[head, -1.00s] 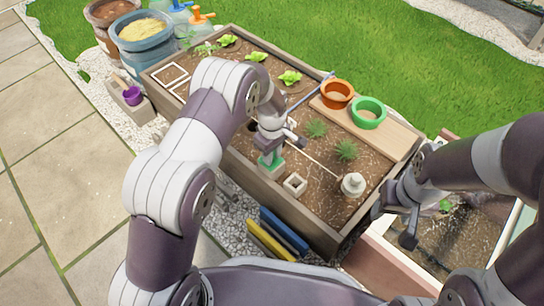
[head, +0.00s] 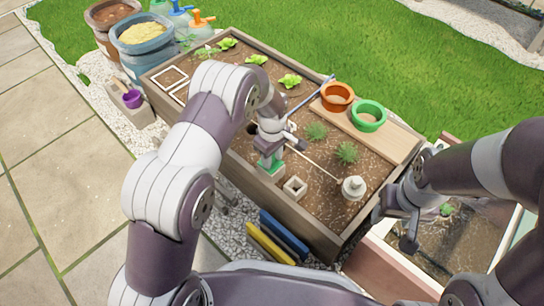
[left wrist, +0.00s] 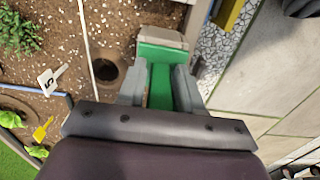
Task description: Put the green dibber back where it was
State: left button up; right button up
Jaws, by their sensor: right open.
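The green dibber (head: 272,164) is at the near edge of the planting bed, below my left gripper (head: 268,150). In the left wrist view, the dibber (left wrist: 160,80) fills the space between the fingers of my left gripper (left wrist: 160,92), which are shut on it. Its wider green part meets a pale square block (left wrist: 165,38) by the bed's rim; its lower end is hidden, so I cannot tell how deep it sits. My right gripper (head: 396,222) is open and empty, right of the bed.
A square pale holder (head: 295,187) and a white knobbed object (head: 353,187) stand nearby. A soil hole (left wrist: 108,68) and a numbered tag (left wrist: 50,80) lie beside the dibber. Orange (head: 337,96) and green (head: 368,115) pots stand on a board at the far right.

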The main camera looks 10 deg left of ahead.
pick_arm(q)
jog(key=r+p, duration=0.4)
jog(key=d+r+p, duration=0.1)
jog(key=r+p, duration=0.1)
jog(key=shift+s+r+p, duration=0.15)
jog(key=shift+r+p, duration=0.2)
notch_tip(320, 180, up, 6)
jog(key=p, duration=0.3)
jog(key=s+a+r+m, duration=0.3)
jog(key=s+r+m, duration=0.1)
jog(key=s, duration=0.3)
jog(key=s+a+r+m+t, duration=0.1)
jog(key=s+a+r+m, duration=0.25)
jog(key=s, duration=0.35)
jog(key=s+a+r+m, duration=0.3)
jog(key=s+r+m, duration=0.1)
jog(key=s, duration=0.3)
notch_tip(320, 180, up, 47)
jog(key=p, duration=4.6)
jog(key=shift+d+p, duration=0.2)
jog(key=shift+p, duration=0.2)
jog(key=shift+f, duration=0.1)
